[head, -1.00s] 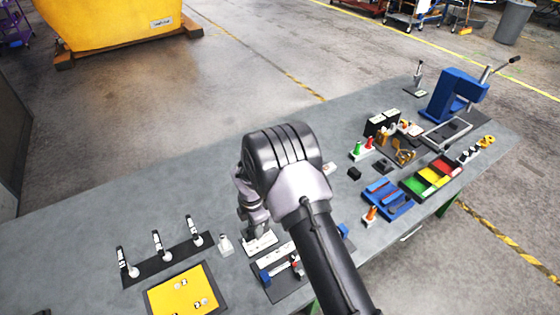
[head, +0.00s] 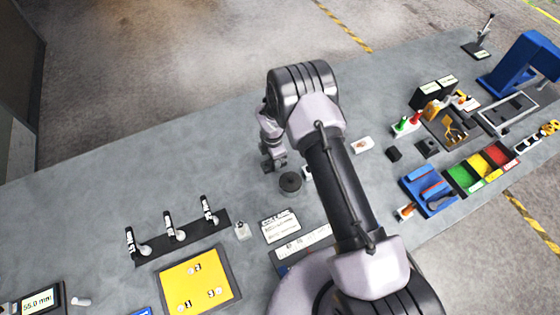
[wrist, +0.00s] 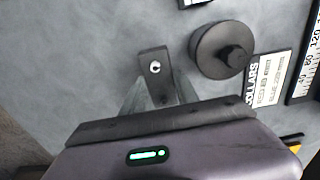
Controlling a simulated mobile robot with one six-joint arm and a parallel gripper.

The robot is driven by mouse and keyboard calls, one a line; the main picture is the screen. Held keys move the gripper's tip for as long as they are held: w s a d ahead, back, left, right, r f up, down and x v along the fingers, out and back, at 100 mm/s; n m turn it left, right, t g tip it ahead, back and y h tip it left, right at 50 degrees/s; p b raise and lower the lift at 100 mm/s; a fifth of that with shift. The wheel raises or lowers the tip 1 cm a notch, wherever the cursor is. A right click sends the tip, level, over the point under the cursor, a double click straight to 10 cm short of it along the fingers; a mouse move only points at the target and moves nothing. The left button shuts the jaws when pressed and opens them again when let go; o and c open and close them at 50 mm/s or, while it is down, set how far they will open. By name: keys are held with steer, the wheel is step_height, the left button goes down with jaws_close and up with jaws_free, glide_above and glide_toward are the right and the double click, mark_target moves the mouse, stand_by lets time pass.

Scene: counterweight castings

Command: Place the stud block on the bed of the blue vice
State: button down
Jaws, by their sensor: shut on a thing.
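My gripper (head: 272,165) is over the back part of the grey bench, left of my arm. In the wrist view its fingers (wrist: 158,92) are shut on a small dark block with a pale round stud or hole, which I take as the stud block (wrist: 153,64). In the head view the block cannot be made out. A low blue fixture with raised sides and reddish strips (head: 430,190) lies right of my arm, and a tall blue frame (head: 528,64) stands at the right edge. I cannot tell which is the blue vice.
A dark round weight with a knob (head: 290,183) stands close to my gripper, also beside it in the wrist view (wrist: 222,52). A white card (head: 280,226) and yellow plate (head: 198,280) lie nearer. The bench's back left is clear.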

steer(key=shift+f, duration=1.6)
steer(key=c, duration=1.4)
jaws_free()
steer(key=shift+f, duration=0.1)
steer(key=o, duration=0.5)
steer(key=shift+r, duration=0.2)
